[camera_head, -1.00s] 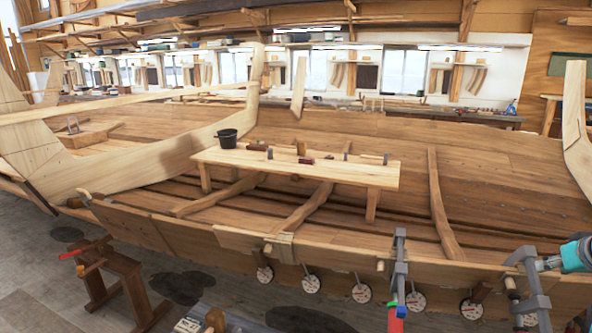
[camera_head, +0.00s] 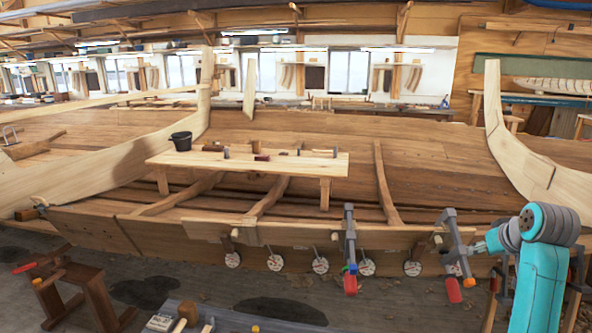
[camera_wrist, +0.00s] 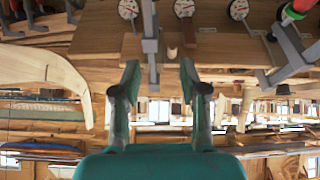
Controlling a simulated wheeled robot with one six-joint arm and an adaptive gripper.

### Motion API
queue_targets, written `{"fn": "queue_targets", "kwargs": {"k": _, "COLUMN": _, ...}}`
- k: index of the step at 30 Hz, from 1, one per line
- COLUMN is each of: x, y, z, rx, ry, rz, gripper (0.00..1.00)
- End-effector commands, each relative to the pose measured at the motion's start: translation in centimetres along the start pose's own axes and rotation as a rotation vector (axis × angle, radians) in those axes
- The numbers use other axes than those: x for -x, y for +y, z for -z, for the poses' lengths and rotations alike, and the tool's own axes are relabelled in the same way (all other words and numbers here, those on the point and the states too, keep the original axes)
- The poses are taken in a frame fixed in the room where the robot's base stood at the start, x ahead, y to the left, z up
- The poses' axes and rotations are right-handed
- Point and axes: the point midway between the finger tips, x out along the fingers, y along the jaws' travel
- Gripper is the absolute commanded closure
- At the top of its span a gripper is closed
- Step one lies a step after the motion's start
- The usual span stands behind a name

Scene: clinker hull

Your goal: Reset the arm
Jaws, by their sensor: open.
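My gripper (camera_wrist: 160,78) is open in the wrist view, its two dark green fingers apart, with nothing held between them. A grey bar clamp (camera_wrist: 150,45) shows beyond the fingertips; it overlaps the gap in the picture, and I cannot tell how far off it is. In the head view my teal and grey arm is at the right, bent in front of the hull (camera_head: 420,160). Its end is beside a grey clamp with a red handle (camera_head: 455,245) on the hull's edge; whether they touch is unclear.
A second clamp (camera_head: 350,250) and several round white dials (camera_head: 321,265) line the near plank edge. A plank bench (camera_head: 250,165) with a black bucket (camera_head: 181,140) and small tools stands in the hull. A wooden sawhorse (camera_head: 80,290) is at the lower left.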

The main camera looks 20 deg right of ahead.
Motion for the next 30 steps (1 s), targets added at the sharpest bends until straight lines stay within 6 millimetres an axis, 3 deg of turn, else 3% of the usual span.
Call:
{"fn": "queue_targets", "kwargs": {"k": 11, "x": -3.8, "y": -3.6, "z": -3.5, "rx": -0.001, "ry": 0.033, "rz": 0.016, "gripper": 0.57}}
{"fn": "queue_targets", "kwargs": {"k": 16, "x": -6.3, "y": -6.5, "z": -6.5, "rx": -0.002, "ry": 0.057, "rz": 0.03, "gripper": 0.57}}
{"fn": "queue_targets", "kwargs": {"k": 24, "x": -10.2, "y": -13.4, "z": -14.5, "rx": 0.001, "ry": 0.12, "rz": 0.057, "gripper": 0.57}}
{"fn": "queue_targets", "kwargs": {"k": 30, "x": -11.2, "y": -18.1, "z": -20.9, "rx": 0.007, "ry": 0.169, "rz": 0.078, "gripper": 0.57}}
